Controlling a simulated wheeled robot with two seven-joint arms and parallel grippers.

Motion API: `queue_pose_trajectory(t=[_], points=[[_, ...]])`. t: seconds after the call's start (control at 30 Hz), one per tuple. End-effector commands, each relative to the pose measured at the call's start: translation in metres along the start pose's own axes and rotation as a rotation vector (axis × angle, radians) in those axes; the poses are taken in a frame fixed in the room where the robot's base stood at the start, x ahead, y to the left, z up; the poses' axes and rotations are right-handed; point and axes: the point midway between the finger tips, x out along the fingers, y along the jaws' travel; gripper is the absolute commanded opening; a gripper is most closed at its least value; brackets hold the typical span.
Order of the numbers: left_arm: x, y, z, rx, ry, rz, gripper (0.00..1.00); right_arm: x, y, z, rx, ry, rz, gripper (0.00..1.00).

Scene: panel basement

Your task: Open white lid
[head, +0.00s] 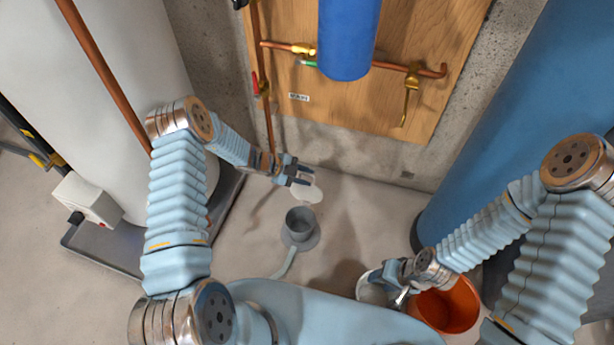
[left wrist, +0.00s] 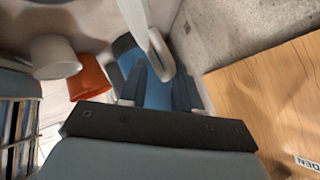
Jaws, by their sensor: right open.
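The white lid (head: 307,191) is a pale rounded piece at my left gripper (head: 298,173) in the head view. In the left wrist view the lid (left wrist: 142,32) shows nearly edge-on, with its rounded end between the dark fingers. My left gripper appears shut on it, though the contact is partly hidden. A white bucket (head: 370,288) stands on the floor beside my right gripper (head: 388,287), partly covered by it. The bucket also shows in the left wrist view (left wrist: 54,58). My right gripper is open at the bucket's right side.
An orange bucket (head: 449,308) stands right of the white one. A grey drain cup (head: 299,224) is on the floor below my left gripper. A large blue tank (head: 500,135) is at right, a white tank (head: 75,110) at left. A wooden panel (head: 285,80) with copper pipes is behind.

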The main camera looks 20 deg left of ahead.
Motion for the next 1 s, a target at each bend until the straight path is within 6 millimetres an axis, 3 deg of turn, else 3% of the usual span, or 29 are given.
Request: queue_pose_trajectory(t=[0.3, 0.5, 0.7, 1.0], points=[[-0.074, -0.002, -0.001, 0.0, -0.002, -0.003, 0.32, -0.004, -0.003, 0.001, -0.002, -0.002, -0.002, 0.43], [-0.112, -0.001, -0.001, 0.0, 0.001, -0.001, 0.32, -0.006, -0.004, 0.001, -0.003, -0.003, -0.003, 0.43], [-0.127, 0.0, -0.001, 0.0, 0.004, 0.0, 0.32, -0.006, -0.005, 0.001, -0.003, -0.004, -0.004, 0.43], [-0.128, 0.0, -0.001, 0.0, 0.003, 0.0, 0.32, -0.006, -0.005, 0.001, -0.003, -0.004, -0.003, 0.43]])
